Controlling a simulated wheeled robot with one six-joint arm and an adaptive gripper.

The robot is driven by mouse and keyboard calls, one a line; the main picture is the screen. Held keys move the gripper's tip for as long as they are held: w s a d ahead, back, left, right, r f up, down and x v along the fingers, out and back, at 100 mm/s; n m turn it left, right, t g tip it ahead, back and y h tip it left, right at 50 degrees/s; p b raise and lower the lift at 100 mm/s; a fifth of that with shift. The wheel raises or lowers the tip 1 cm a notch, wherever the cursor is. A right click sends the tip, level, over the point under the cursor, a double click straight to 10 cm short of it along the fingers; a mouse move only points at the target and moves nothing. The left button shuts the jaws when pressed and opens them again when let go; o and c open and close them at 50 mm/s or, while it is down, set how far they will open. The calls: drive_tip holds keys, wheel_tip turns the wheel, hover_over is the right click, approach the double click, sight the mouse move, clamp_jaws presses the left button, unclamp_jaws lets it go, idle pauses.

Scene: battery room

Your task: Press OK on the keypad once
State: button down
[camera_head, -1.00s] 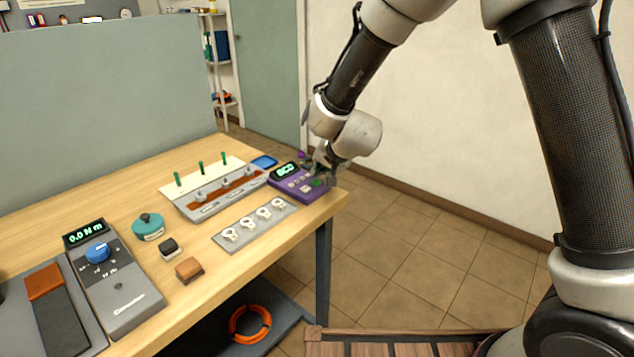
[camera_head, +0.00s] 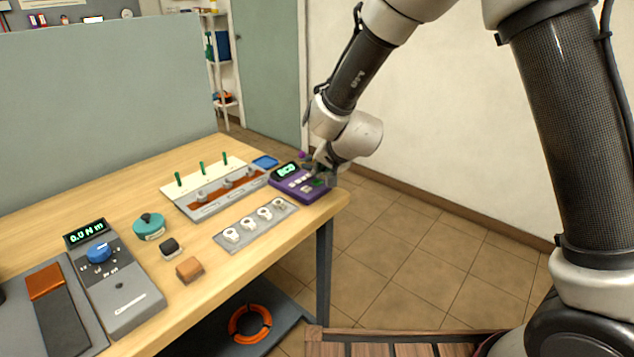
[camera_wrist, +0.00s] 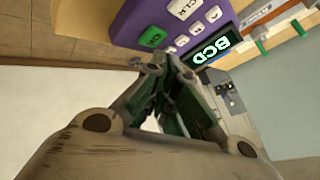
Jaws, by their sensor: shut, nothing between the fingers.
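The purple keypad (camera_head: 298,191) lies at the right end of the table, its display (camera_wrist: 211,50) reading "BCD" in green. In the wrist view the keypad (camera_wrist: 172,15) shows pale grey keys, one marked CLR, and one green key (camera_wrist: 152,37) near its edge, its label hard to read. My gripper (camera_head: 320,165) is over the keypad's far right part, partly hiding keys in the head view. In the wrist view my gripper (camera_wrist: 170,66) is shut and empty, its tips close to the keypad beside the green key; contact cannot be told.
A grey fixture with levers (camera_head: 222,192) and a plate of white rings (camera_head: 255,223) stand left of the keypad. A torque meter (camera_head: 115,285), teal pot (camera_head: 149,226) and small blocks are further left. Floor to the right is clear.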

drive_tip(key=shift+f, duration=0.15)
drive_tip(key=shift+f, duration=0.25)
drive_tip(key=shift+f, duration=0.4)
idle(0.5)
drive_tip(key=shift+r, duration=0.85)
idle(0.4)
